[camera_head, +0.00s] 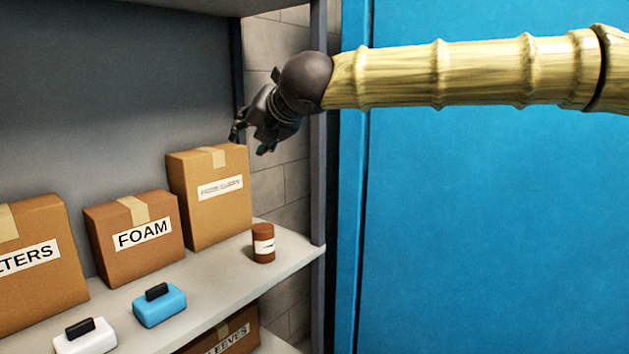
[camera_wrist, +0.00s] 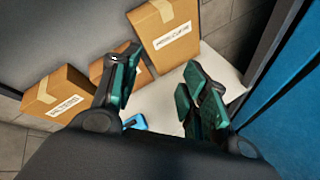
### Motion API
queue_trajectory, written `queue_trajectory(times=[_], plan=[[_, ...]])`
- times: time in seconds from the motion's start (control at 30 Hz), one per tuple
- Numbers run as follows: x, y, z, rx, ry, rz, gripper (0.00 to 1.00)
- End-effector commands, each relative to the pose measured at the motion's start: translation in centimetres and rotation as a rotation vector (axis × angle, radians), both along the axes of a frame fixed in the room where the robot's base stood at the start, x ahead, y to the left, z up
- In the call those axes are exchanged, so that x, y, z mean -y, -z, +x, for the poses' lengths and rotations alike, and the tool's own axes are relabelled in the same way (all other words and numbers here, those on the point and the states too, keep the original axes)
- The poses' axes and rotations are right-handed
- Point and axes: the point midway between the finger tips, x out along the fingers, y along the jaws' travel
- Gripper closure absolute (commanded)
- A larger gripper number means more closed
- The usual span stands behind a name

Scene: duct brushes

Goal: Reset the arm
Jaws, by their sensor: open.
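My gripper (camera_head: 252,136) is at the upper middle of the head view, at the end of my arm, which reaches in from the right. It hangs above the shelf's right end, near the top of the tall box. In the wrist view its two dark green fingers (camera_wrist: 158,100) are spread apart with nothing between them. Below the fingers, the pale shelf board and boxes show.
The shelf (camera_head: 205,292) holds a FOAM box (camera_head: 132,245), a tall box (camera_head: 212,200), a partly cut-off box (camera_head: 35,275), a blue brush (camera_head: 160,308), a white brush (camera_head: 85,340) and a brown jar (camera_head: 263,242). A shelf post (camera_head: 318,180) and blue panel (camera_head: 490,230) stand right.

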Motion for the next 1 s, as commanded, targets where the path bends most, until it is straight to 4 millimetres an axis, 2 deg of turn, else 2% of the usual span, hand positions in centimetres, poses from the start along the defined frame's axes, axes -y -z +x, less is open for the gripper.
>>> queue_trajectory(times=[0.03, 0.23, 0.4, 0.53, 0.7, 0.77, 0.8, 1.0], plan=[[0.0, 3.2, 0.7, 0.008, -0.016, -0.069, 0.55], [0.8, 14.5, 2.5, 0.063, -0.106, -0.345, 0.55], [2.1, 24.3, 2.7, 0.105, -0.219, -0.579, 0.55], [3.5, 31.6, 2.1, 0.135, -0.327, -0.754, 0.55], [5.8, 41.0, 0.0, 0.175, -0.501, -0.974, 0.55], [6.7, 44.2, -1.0, 0.189, -0.570, -1.047, 0.55], [7.4, 46.3, -1.8, 0.199, -0.620, -1.094, 0.55], [11.1, 56.1, -6.7, 0.258, -0.897, -1.313, 0.55]])
